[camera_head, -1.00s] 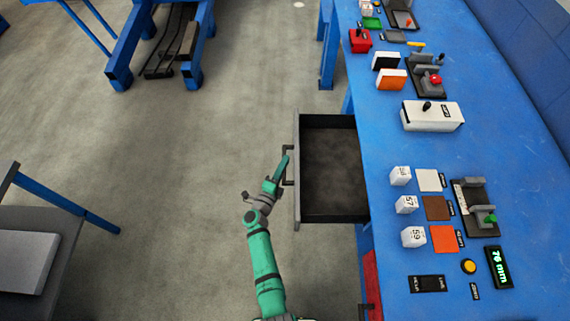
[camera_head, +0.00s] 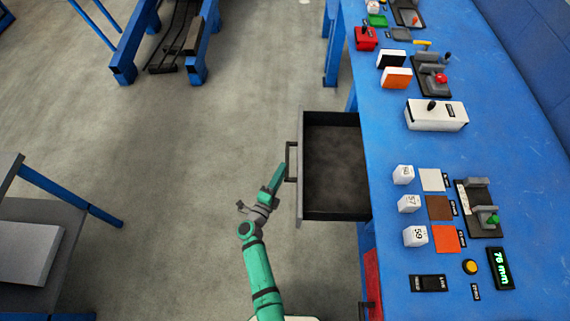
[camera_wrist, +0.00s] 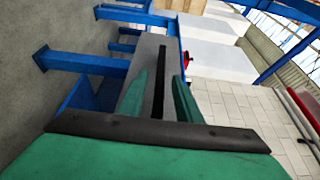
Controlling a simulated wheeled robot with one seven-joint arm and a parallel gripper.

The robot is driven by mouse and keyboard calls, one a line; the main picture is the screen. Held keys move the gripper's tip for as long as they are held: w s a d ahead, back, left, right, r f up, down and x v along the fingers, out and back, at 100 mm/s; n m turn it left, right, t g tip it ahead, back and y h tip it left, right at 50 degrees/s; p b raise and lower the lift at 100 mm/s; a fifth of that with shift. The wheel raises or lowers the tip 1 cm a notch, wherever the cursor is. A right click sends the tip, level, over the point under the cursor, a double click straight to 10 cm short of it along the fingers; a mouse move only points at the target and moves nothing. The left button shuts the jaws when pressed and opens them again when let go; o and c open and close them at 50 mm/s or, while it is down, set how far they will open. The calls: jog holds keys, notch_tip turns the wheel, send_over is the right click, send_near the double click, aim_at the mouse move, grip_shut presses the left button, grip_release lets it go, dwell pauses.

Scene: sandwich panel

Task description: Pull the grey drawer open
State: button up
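The grey drawer (camera_head: 335,165) stands pulled out from the left side of the blue bench, its dark, empty-looking inside showing from above. Its dark bar handle (camera_head: 290,162) is on the left face of the drawer front. In the wrist view the grey drawer front (camera_wrist: 148,55) lies ahead, with the dark handle (camera_wrist: 163,85) showing between the fingers.
The blue bench (camera_head: 510,130) carries white numbered blocks (camera_head: 410,203), coloured squares, a white box (camera_head: 436,115) and small fixtures. A red drawer front (camera_head: 372,285) is below the bench nearer me. A grey table (camera_head: 35,215) stands at left. The floor between is clear.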

jog(key=shift+v, duration=2.5)
jog(key=s+d+r+n+y, duration=0.1)
jog(key=s+r+n+y, duration=0.1)
jog(key=s+r+n, duration=0.5)
jog(key=s+d+r+n+y, duration=0.2)
jog(key=s+r+n, duration=0.5)
jog(key=s, duration=0.9)
jog(key=s+d+r+n+g+y, duration=0.1)
jog(key=s+d+r+n+y, duration=0.1)
jog(key=s+r+n, duration=0.6)
jog(key=s+y, duration=0.1)
jog(key=s, duration=0.2)
jog(key=shift+s+n, duration=0.25)
jog(key=shift+n, duration=0.05)
jog(key=shift+d, duration=0.15)
